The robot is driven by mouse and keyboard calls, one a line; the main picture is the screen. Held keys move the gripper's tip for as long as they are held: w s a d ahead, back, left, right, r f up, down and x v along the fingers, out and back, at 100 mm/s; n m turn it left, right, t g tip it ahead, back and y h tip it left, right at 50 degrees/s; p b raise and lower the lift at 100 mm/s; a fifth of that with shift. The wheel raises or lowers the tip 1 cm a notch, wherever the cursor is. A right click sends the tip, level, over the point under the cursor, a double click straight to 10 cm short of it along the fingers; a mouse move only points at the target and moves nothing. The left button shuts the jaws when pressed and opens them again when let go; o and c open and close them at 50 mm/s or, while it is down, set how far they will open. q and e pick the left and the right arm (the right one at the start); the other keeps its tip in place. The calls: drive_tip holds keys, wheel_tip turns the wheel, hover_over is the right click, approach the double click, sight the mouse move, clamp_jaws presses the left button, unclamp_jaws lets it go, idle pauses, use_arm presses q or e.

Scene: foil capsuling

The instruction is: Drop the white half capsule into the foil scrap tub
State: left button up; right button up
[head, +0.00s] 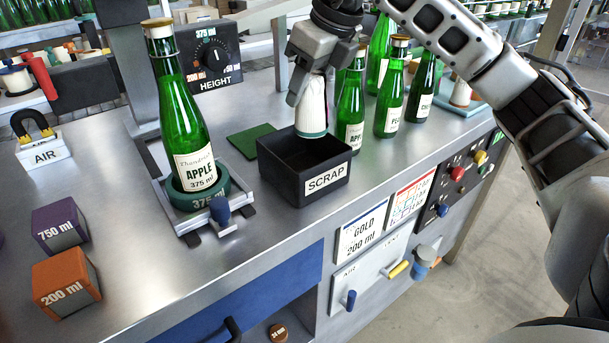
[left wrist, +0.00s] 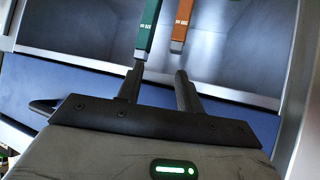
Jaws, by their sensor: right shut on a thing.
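The white half capsule (head: 312,118) hangs upright, a pale sleeve with a greenish lower rim. My right gripper (head: 311,88) is shut on it. The black foil scrap tub (head: 288,186), labelled SCRAP, stands on the bench directly below. The capsule's lower end overlaps the tub's back rim in the head view; whether it is inside the opening or just above it I cannot tell. The tub's visible interior looks empty. My left gripper (left wrist: 158,90) shows only in the left wrist view, its two dark fingers apart with nothing seen between them.
A green APPLE bottle (head: 184,120) stands in a round base left of the tub. Several green bottles (head: 393,95) stand close behind and right of it. A green pad (head: 250,141) lies behind the tub. Green (left wrist: 147,30) and orange (left wrist: 180,28) labelled pieces lie beyond my left fingers.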

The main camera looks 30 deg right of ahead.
drive_tip(key=shift+f+b, duration=0.3)
drive_tip(key=shift+f, duration=0.45)
use_arm(q)
drive_tip(key=shift+w+d+r, duration=0.2)
drive_tip(key=shift+w, duration=0.1)
use_arm(e)
drive_tip(key=shift+r, duration=0.1)
drive_tip(key=o, duration=0.7)
use_arm(q)
drive_tip(key=shift+f, duration=0.15)
use_arm(e)
drive_tip(key=shift+r, duration=0.1)
drive_tip(key=shift+s+d+r, duration=0.1)
drive_tip(key=shift+r, duration=0.2)
use_arm(q)
drive_tip(key=shift+s+a+r+p, duration=0.2)
drive_tip(key=shift+r+p, duration=0.05)
drive_tip(key=shift+p, duration=0.9)
use_arm(e)
drive_tip(key=v, duration=1.5)
